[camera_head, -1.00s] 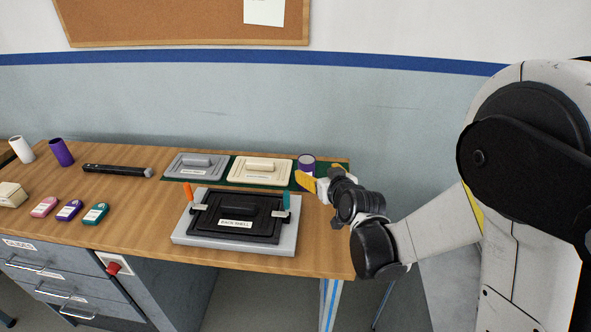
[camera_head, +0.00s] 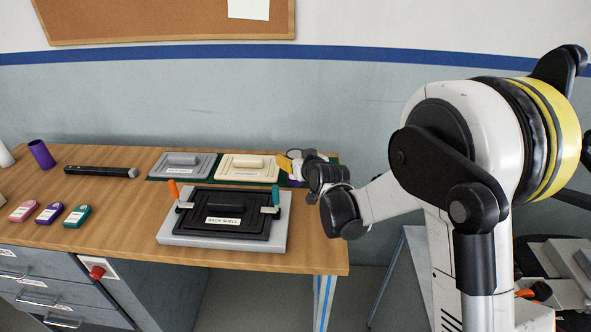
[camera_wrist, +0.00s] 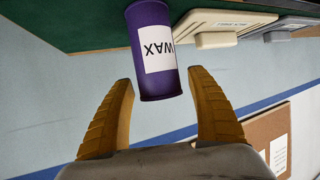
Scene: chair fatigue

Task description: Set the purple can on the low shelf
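A purple can (camera_wrist: 152,55) with a white WAX label shows in the wrist view, upside down in that picture. It stands on the green mat (camera_wrist: 75,25), just beyond and between the fingertips. My gripper (camera_wrist: 165,95) is open, with its yellow fingers apart and a gap showing on both sides of the can. In the head view my gripper (camera_head: 286,163) is at the mat's right end and hides most of the purple can (camera_head: 294,183). I cannot make out a low shelf for certain in either view.
A black back shell (camera_head: 228,214) on a grey base with upright orange and teal clamps stands in front of the mat. Grey (camera_head: 182,164) and cream (camera_head: 248,167) panels lie left of the can. Another purple cylinder (camera_head: 41,154) stands far left.

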